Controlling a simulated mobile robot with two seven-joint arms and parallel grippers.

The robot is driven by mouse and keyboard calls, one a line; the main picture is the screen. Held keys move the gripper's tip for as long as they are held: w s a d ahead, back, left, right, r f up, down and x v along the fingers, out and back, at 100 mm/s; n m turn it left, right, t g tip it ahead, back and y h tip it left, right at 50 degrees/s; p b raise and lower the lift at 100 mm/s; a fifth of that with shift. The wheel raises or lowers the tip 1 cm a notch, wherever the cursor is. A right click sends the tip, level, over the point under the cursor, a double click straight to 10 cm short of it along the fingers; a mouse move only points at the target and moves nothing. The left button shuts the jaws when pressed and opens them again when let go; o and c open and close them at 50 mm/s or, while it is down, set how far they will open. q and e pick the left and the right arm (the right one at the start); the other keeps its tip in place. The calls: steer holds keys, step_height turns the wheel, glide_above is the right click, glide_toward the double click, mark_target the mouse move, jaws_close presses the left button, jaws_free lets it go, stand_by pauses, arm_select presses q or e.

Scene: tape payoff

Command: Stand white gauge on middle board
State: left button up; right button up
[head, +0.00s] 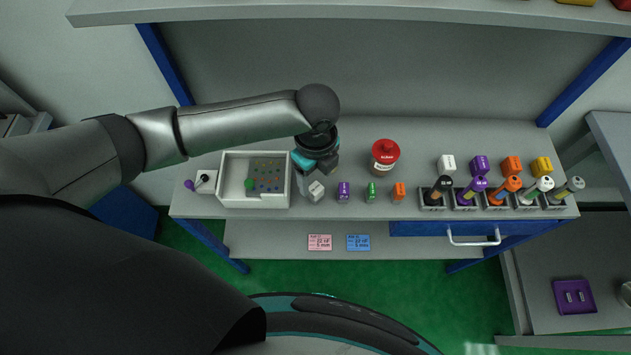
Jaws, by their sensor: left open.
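A small white block (316,191), possibly the white gauge, is at the left end of a row of small coloured pieces on the grey bench board (350,136). This board is the middle of three levels in view. My left gripper (313,177) is open, pointing down right at the white block. Its fingers partly hide the block's upper side, and I cannot tell whether they touch it. Another white block (446,161) stands at the back right of the same board. My right gripper is not in view.
Purple (343,191), green (370,192) and orange (398,192) pieces stand close right of the white block. A white tray (222,183) is left, a red-lidded jar (385,149) behind. Handled tools stand in holders at right. An upper shelf (350,14) overhangs; a lower shelf (290,246) holds two cards.

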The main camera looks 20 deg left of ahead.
mark_target(315, 188)
arm_select(q)
step_height(315, 188, up, 7)
steer(key=shift+f+p, duration=0.2)
steer(key=shift+p, duration=0.25)
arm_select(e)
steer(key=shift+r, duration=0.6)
